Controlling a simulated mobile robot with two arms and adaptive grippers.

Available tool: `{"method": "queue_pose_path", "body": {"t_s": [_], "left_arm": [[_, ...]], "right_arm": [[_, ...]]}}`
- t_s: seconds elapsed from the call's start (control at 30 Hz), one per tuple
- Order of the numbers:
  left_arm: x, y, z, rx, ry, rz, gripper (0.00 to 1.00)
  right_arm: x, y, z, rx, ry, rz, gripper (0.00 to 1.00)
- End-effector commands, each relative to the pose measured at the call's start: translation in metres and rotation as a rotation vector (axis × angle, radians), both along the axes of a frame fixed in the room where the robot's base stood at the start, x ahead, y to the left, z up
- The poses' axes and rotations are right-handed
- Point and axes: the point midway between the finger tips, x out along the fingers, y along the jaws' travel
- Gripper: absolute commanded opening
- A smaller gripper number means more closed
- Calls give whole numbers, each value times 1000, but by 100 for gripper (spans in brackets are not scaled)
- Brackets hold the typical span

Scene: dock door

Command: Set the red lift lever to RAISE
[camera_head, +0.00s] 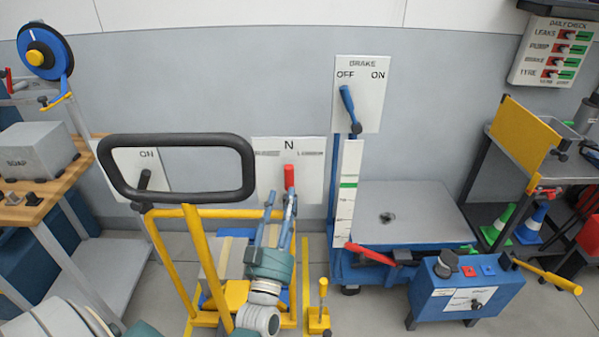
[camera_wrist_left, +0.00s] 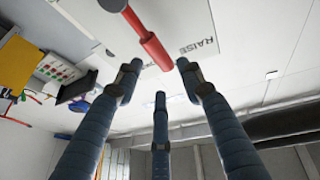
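The red lift lever (camera_head: 289,178) stands nearly upright below the letter N on a white panel (camera_head: 314,180) on the wall. The small words to either side of N are too blurred to read in the head view. In the left wrist view the red lever (camera_wrist_left: 152,45) points toward my fingers, and the word RAISE (camera_wrist_left: 197,46) is printed on the panel beside it. My left gripper (camera_head: 280,203) is open just below the lever. Its fingers (camera_wrist_left: 158,80) are spread, with the lever's end ahead of them and nothing between them. My right gripper is not in view.
A black-handled yellow cart frame (camera_head: 195,214) stands close left of my gripper. A blue lift table (camera_head: 408,214) with another red lever (camera_head: 370,254) stands to the right, below the brake panel (camera_head: 363,95). A blue box (camera_head: 466,292) stands at front right.

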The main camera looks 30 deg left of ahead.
Motion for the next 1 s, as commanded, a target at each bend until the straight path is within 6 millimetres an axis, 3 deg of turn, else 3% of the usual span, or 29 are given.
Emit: {"method": "queue_pose_path", "body": {"t_s": [0.13,0.4,0.83,1.0], "left_arm": [[27,10,15,1,-3,-1,39],[63,22,28,0,1,-2,39],[71,26,30,-1,3,-2,39],[71,25,30,-2,1,-3,5]], "right_arm": [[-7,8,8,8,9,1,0],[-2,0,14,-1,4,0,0],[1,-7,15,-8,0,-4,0],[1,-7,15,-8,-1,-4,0]]}}
